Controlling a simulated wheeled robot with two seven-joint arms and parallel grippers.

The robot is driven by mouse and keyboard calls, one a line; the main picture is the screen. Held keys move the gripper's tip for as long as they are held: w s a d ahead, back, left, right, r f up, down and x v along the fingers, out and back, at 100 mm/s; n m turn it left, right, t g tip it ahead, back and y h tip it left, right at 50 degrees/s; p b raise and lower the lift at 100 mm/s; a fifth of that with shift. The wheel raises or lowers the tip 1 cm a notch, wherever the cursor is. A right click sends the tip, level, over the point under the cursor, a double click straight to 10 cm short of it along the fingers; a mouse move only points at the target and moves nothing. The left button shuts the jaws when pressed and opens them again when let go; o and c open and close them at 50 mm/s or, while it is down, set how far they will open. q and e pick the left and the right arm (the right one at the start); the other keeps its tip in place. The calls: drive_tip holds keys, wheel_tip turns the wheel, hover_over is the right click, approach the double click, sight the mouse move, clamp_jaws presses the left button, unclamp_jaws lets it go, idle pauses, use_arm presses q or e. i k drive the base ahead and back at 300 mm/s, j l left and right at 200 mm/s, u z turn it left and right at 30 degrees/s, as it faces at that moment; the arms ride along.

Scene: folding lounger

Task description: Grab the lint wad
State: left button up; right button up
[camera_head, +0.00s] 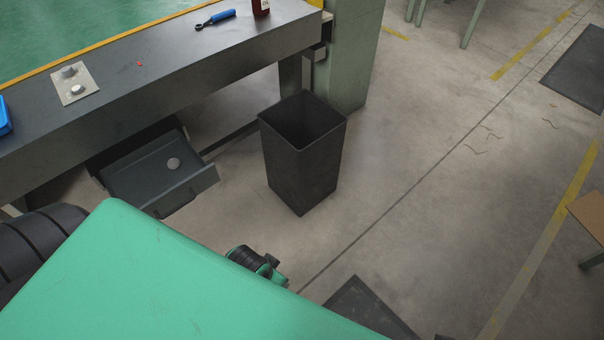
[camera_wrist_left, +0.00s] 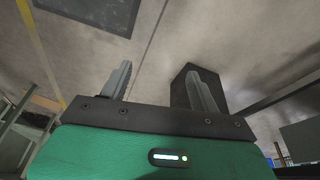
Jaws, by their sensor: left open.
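A small light grey round lump (camera_head: 173,164) lies in the open drawer (camera_head: 137,189) under the bench; it could be the lint wad, but I cannot tell its texture. Two more small grey-white round pieces, one (camera_head: 68,71) behind the other (camera_head: 77,90), sit on a pale card on the bench top. My left gripper (camera_wrist_left: 158,68) shows in the left wrist view with its two fingers wide apart and nothing between them. No lint lump shows in that view. My right gripper is not in view.
A tall black open bin (camera_head: 303,155) stands on the floor right of the drawer; it also shows behind a finger in the left wrist view (camera_wrist_left: 181,75). The bench (camera_head: 180,65) carries a blue-handled tool (camera_head: 216,19) and a dark red bottle (camera_head: 261,7).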

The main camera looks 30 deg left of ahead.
sight(175, 164)
drive_tip(key=u, duration=1.85)
